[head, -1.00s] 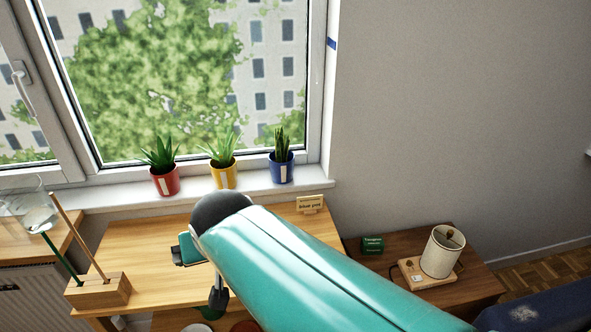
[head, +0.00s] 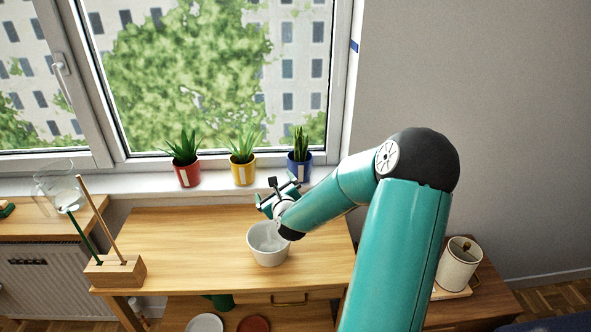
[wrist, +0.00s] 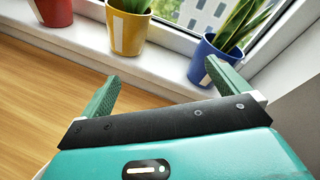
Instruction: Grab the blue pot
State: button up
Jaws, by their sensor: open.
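The blue pot (head: 300,172) with an upright green plant stands on the white window sill, rightmost of three pots. It also shows in the wrist view (wrist: 197,68) at upper right, with a pale label on its front. My gripper (head: 279,190) is open and empty, just in front of the sill, left of and nearer than the blue pot. In the wrist view its fingers (wrist: 162,76) are spread below the pots. The right fingertip overlaps the lower edge of the blue pot in the picture; I cannot tell whether they touch.
The yellow pot (head: 244,173) and red pot (head: 188,174) stand left on the sill (head: 350,184). A white bucket-like container (head: 268,254) is on the wooden desk (head: 180,240) below my gripper. A wooden block with sticks (head: 115,270) is at left, a lamp (head: 459,264) at right.

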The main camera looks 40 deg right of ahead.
aim_at(301, 165)
jog(key=s+d+m+h, duration=0.4)
jog(key=d+m, duration=0.4)
jog(key=x, duration=0.8)
jog(key=shift+d+r, duration=0.15)
jog(key=shift+x, duration=2.75)
jog(key=shift+s+d+r, duration=0.1)
jog(key=shift+d, duration=0.05)
jog(key=shift+c, duration=0.2)
jog(key=c, duration=1.4)
jog(key=shift+r, duration=0.1)
jog(key=shift+c, duration=1)
jog(key=shift+r, duration=0.1)
